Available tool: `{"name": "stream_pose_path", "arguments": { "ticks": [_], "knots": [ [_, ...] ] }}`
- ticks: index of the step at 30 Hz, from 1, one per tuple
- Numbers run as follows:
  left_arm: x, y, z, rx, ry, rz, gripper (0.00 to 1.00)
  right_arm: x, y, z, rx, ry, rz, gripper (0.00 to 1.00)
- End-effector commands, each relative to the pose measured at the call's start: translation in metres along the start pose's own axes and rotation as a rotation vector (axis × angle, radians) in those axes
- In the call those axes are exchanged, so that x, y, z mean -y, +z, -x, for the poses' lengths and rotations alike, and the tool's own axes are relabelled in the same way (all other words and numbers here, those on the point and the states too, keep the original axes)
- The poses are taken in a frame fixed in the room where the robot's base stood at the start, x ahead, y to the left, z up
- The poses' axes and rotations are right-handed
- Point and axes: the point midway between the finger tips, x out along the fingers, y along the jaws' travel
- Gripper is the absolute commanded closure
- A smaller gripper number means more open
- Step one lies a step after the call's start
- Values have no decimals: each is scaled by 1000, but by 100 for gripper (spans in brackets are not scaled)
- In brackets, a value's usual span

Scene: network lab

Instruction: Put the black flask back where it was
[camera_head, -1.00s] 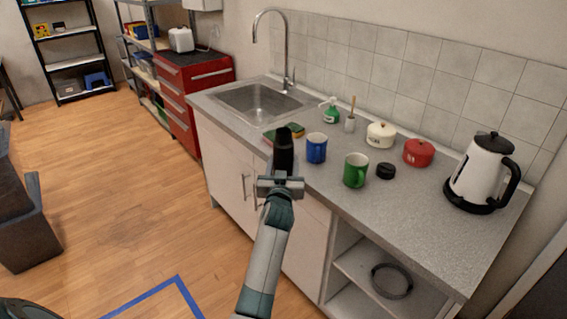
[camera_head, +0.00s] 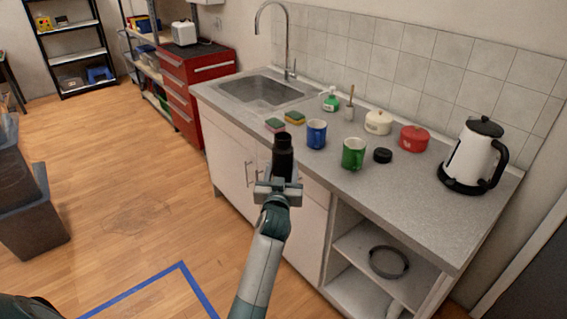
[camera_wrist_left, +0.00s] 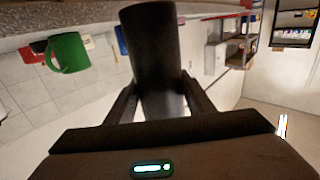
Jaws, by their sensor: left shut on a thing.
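The black flask (camera_head: 282,160) is held in my left gripper (camera_head: 279,183), in front of the counter's front edge in the head view. Its dark open top faces up. In the left wrist view, the flask (camera_wrist_left: 152,45) stands between the two fingers, which are shut on its lower part. A small black round piece (camera_head: 382,155), perhaps a lid, lies on the counter right of the green mug (camera_head: 353,153). My right gripper is not in view.
The counter (camera_head: 420,190) holds a blue mug (camera_head: 316,133), two sponges (camera_head: 275,125) (camera_head: 295,118), a green bottle (camera_head: 331,101), a cream pot (camera_head: 378,122), a red pot (camera_head: 414,138) and a kettle (camera_head: 474,155). The sink (camera_head: 265,90) is at the left. The counter's front right is clear.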

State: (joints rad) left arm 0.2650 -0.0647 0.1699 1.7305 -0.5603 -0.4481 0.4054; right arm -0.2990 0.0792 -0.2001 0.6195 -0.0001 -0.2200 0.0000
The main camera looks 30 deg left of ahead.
Motion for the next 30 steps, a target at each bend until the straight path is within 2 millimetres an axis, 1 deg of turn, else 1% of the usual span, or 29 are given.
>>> {"name": "stream_pose_path", "arguments": {
  "ticks": [3,8,11,20,21,27,30],
  "knots": [
    [0,2,16,-3,15,0,93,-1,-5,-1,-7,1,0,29],
    [-3,8,44,-2,42,-1,93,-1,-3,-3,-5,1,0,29],
    [-6,12,70,-2,70,-1,93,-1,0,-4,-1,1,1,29],
    [-21,17,170,-1,187,0,93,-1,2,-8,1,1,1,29],
    [-23,17,184,-1,204,0,93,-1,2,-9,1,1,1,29],
    [-32,11,252,-1,286,0,93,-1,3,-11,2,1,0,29],
    [-36,6,281,-1,322,1,93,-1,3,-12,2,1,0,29]
  ]
}}
